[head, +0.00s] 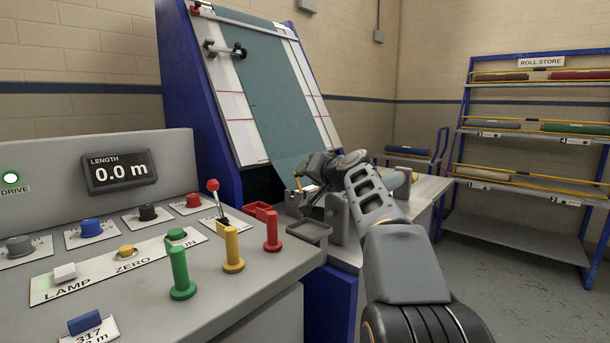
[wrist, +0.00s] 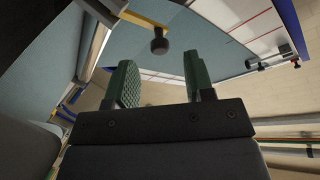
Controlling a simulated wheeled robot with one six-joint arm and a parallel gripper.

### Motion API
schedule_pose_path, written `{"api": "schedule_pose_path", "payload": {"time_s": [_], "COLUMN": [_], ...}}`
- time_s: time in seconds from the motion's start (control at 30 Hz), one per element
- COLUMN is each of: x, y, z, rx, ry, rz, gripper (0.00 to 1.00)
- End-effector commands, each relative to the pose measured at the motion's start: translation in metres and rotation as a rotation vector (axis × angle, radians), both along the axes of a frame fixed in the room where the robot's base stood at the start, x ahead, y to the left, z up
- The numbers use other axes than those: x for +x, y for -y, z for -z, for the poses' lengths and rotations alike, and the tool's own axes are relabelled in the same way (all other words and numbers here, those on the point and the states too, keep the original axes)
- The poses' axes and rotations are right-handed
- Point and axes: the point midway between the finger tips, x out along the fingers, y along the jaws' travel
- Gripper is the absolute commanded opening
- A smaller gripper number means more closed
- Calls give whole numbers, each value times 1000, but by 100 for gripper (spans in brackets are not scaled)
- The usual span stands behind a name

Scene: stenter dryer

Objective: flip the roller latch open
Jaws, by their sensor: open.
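A yellow lever with a dark round knob, which looks like the roller latch (wrist: 158,46), shows in the wrist view just beyond my fingertips. My gripper (wrist: 160,75) is open, with its two green-padded fingers apart and nothing between them. The knob lines up with the gap between the fingers but appears apart from them. In the head view my gripper (head: 312,168) is at the foot of the sloping cloth, and a small yellow piece (head: 298,183) shows beside it. My wrist and arm hide much of the roller area there.
The sloping teal cloth (head: 275,95) runs up the blue-sided machine. A grey control desk (head: 115,260) with buttons and green, yellow and red pegs stands at the left. A small dark tray (head: 309,232) is near my arm. A roll rack (head: 530,215) stands right, with clear floor before it.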

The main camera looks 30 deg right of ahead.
Motion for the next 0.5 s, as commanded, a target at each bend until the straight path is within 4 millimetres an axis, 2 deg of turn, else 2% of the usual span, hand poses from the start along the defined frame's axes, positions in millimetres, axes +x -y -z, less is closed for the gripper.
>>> {"api": "schedule_pose_path", "payload": {"time_s": [0.2,0.5], "x": [-46,-90], "y": [6,10], "z": [-12,-22], "rx": [-1,0], "ry": [2,2], "rz": [4,3], "gripper": [48,48]}}
